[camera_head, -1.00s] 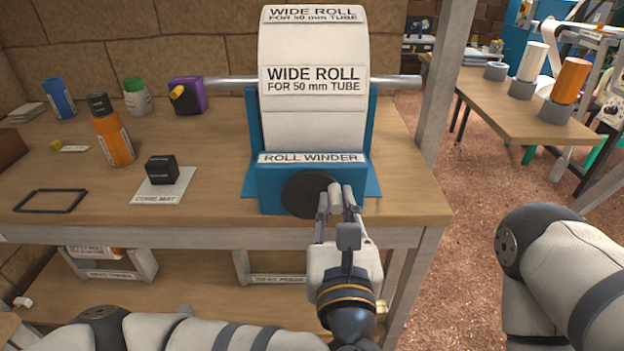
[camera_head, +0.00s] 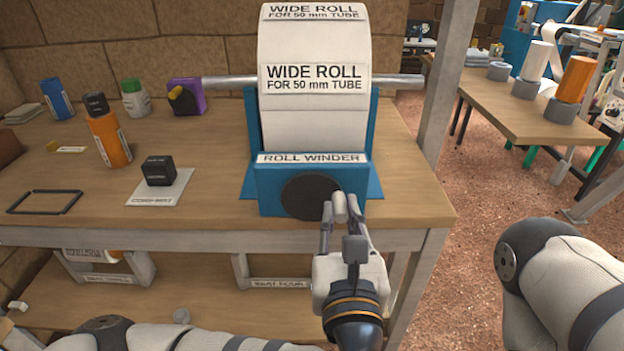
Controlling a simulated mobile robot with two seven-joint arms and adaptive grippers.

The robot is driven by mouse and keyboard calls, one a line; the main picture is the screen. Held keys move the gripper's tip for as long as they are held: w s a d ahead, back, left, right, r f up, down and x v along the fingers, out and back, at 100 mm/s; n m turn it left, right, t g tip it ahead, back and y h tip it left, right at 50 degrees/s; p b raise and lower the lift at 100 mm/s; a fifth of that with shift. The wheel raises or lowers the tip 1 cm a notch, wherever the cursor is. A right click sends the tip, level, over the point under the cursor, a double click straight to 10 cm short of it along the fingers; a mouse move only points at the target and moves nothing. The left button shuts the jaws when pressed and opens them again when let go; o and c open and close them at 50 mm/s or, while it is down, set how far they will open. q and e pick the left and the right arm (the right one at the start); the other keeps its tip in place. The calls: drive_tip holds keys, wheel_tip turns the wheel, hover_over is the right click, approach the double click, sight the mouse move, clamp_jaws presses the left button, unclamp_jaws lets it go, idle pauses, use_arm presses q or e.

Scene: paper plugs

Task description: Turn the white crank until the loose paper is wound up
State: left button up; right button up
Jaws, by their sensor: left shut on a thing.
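The wide roll (camera_head: 314,130) of white paper sits on a metal bar in the blue roll winder (camera_head: 270,190) at the bench's front edge. The paper lies against the roll's face; I cannot make out a loose end. A dark round disc (camera_head: 310,196) is on the winder's front. My left gripper (camera_head: 341,208) is shut on the small white crank handle (camera_head: 340,202) at the disc's right side. The fingers hide part of the crank. My right gripper is out of view; only my right arm shows at the lower right.
On the bench, left of the winder, are a black cube (camera_head: 159,170) on a core mat (camera_head: 172,190), an orange bottle (camera_head: 109,138), a purple device (camera_head: 187,97) and a black frame (camera_head: 45,202). A grey post (camera_head: 446,110) stands close on the right.

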use_arm(q)
drive_tip(key=shift+f, duration=0.6)
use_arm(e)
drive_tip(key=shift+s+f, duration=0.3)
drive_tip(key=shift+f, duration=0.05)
use_arm(q)
drive_tip(key=shift+a+f+b, duration=0.1)
drive_tip(key=shift+f+b, duration=0.45)
drive_tip(key=shift+f, duration=0.15)
drive_tip(key=shift+o, duration=0.2)
drive_tip(key=shift+r, duration=0.1)
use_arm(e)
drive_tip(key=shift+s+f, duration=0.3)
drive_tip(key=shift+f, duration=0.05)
